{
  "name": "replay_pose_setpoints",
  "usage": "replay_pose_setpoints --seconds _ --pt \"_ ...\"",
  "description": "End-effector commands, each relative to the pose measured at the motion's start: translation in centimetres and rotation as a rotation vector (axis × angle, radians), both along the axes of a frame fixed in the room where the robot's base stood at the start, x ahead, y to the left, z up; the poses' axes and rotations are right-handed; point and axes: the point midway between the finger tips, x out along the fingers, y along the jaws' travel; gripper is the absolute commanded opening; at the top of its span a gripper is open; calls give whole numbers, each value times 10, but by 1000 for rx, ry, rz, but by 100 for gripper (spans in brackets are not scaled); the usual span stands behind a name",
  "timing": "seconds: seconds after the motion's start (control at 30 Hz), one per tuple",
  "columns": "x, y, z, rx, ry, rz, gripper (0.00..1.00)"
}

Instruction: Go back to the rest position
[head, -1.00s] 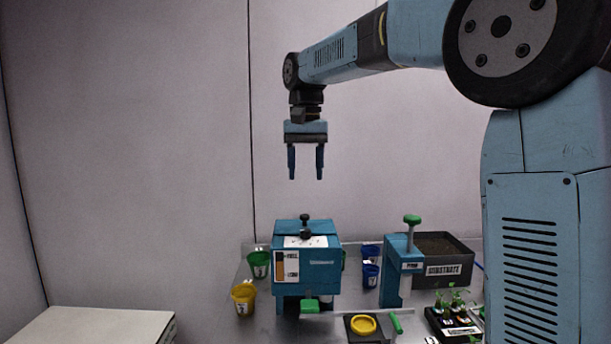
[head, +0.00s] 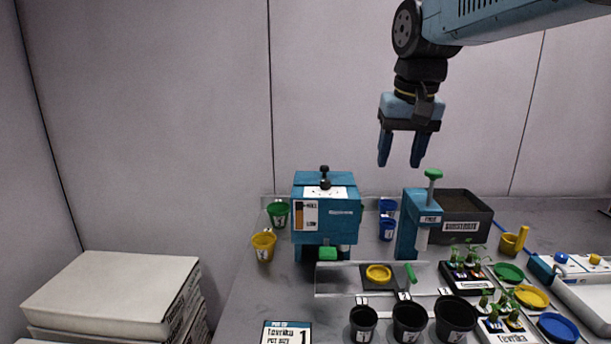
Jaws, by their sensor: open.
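My gripper (head: 401,164) hangs from my blue arm in the upper right of the head view. Its two blue fingers point down and stand apart with nothing between them. It is in the air above the bench, over the area between the blue dispenser box (head: 326,216) and the green-knobbed blue press (head: 418,228). It touches nothing.
The grey bench (head: 245,318) holds black pots (head: 409,320), a substrate bin (head: 462,209), seedling trays (head: 467,279), a yellow ring on a dark pad (head: 378,274), coloured cups (head: 264,246) and lids (head: 530,296). The air around my gripper is clear.

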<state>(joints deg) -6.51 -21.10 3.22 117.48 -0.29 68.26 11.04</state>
Motion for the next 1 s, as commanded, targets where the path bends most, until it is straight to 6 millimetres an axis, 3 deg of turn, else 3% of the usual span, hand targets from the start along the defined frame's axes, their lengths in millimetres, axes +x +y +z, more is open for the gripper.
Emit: replay_pose_setpoints --seconds 0.3,0.5,0.7,1.0 --pt "-75 -43 -51 -11 -132 7 54" --pt "-109 -59 -84 -22 -195 12 54" --pt "-122 -64 -98 -28 -223 15 54" --pt "-122 -64 -99 -28 -224 16 54"
